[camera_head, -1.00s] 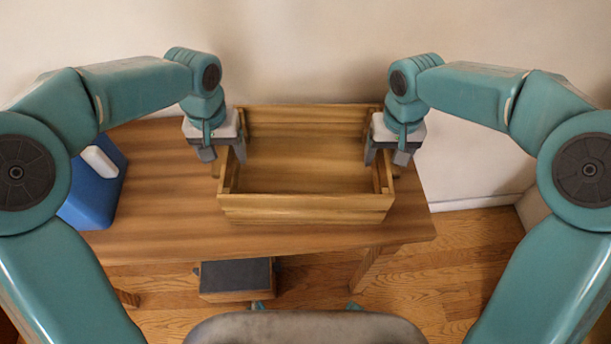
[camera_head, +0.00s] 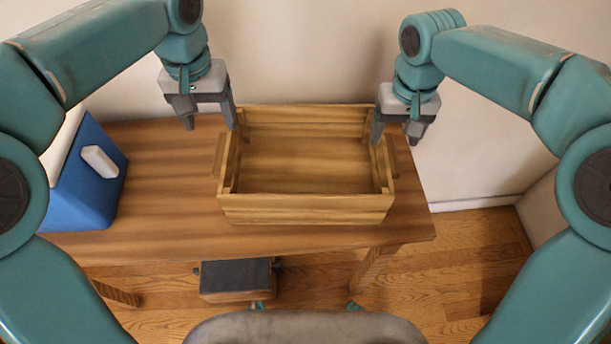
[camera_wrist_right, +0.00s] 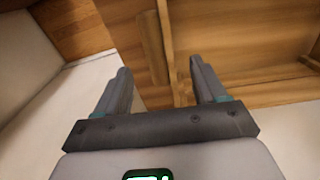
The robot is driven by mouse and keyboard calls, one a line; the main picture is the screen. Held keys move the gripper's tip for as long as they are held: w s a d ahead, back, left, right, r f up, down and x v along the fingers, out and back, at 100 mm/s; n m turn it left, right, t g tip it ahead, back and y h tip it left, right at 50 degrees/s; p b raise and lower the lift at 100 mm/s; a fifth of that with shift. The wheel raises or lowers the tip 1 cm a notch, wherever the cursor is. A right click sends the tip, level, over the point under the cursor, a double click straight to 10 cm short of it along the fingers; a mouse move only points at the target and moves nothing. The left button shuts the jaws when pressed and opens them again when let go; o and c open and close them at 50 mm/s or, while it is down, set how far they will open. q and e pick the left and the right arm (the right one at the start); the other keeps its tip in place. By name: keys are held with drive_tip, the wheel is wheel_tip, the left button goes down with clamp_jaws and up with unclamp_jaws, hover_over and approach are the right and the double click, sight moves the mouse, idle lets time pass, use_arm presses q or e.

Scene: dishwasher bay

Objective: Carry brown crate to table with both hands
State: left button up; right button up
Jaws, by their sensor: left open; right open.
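The brown crate (camera_head: 305,209) is a wooden open-topped box. It sits upright and empty on the wooden table (camera_head: 165,200), with a handle bar on each short side. My left gripper (camera_head: 212,124) is open and empty, above the crate's left side near its far corner. My right gripper (camera_head: 394,137) is open and empty, above the crate's right side. In the right wrist view the two fingers (camera_wrist_right: 160,85) are spread wide, with the crate (camera_wrist_right: 235,40) beyond them. Neither gripper appears to hold the crate.
A blue box (camera_head: 92,180) with a white handle opening stands on the table's left end. A small dark-topped wooden step (camera_head: 236,277) is on the floor under the table's front edge. A plain wall is behind the table. The table is clear between blue box and crate.

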wheel_tip(320, 180, up, 5)
drive_tip(key=shift+f, duration=0.1)
idle(0.5)
